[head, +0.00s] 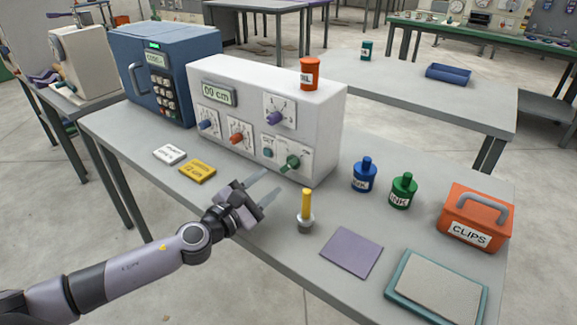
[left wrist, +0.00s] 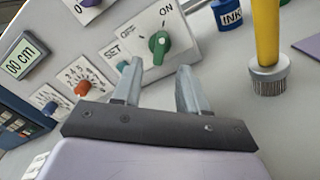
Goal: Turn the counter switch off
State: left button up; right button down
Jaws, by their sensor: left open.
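The white winder box (head: 262,85) stands on the grey table with a display reading "00 cm". Its green rotary switch (head: 291,162) is low on the right of the front, on a plate marked "ON"; it also shows in the left wrist view (left wrist: 159,43). The knob lies toward the lower left of "ON" in the head view. My left gripper (head: 273,181) is open and empty, in front of the panel and a little below the knob. In the left wrist view the knob appears just beyond and between the fingertips, apart from them. My right gripper is not in view.
A yellow-handled brush (head: 306,208) stands upright close to the right of my left gripper. Blue (head: 364,177) and green (head: 403,192) ink bottles stand right of the box. A red oil can (head: 309,74) is on top. A yellow block (head: 197,171) lies left.

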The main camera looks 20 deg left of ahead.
aim_at(286, 168)
pick_arm(q)
jog(key=shift+x, duration=3.3)
grip_shut()
